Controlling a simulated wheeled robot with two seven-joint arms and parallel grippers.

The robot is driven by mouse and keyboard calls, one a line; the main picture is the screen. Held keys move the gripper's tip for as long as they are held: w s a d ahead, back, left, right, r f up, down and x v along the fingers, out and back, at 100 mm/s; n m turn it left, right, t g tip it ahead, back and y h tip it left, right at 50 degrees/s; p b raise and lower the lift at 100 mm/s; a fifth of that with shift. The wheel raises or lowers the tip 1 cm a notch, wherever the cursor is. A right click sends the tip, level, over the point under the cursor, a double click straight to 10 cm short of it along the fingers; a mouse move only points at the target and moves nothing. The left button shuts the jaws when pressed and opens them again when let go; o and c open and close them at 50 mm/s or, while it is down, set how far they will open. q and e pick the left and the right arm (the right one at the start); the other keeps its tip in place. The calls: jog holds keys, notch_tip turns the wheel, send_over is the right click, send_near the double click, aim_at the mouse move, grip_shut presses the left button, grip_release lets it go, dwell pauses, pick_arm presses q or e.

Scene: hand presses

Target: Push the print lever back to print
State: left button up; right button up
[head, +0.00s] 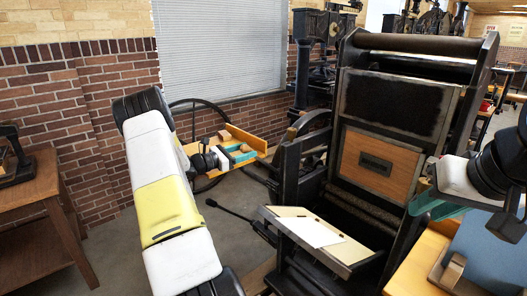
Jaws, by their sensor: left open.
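The hand press (385,110) is a dark machine with a black upper plate and a wooden block set in its frame. A long dark rod with a thick black grip (212,204) sticks out low from its left side; it looks like the print lever. My left gripper (217,159) shows small beyond my white and yellow arm, above the rod's grip and apart from it in the picture. It is open, and its fingertips are hard to make out in front of the wooden tray. My right arm comes in at the right edge; I cannot make out its gripper.
A sloped board with white paper (312,232) juts from the press front. A wooden tray with teal pieces (245,150) and a large flywheel (224,118) are left of the press. A wooden table (45,215) stands far left. Grey floor lies between.

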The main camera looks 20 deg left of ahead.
pick_arm(q)
jog(key=shift+w+d, duration=0.3)
jog(key=shift+w, duration=0.05)
grip_shut()
dwell(1.2)
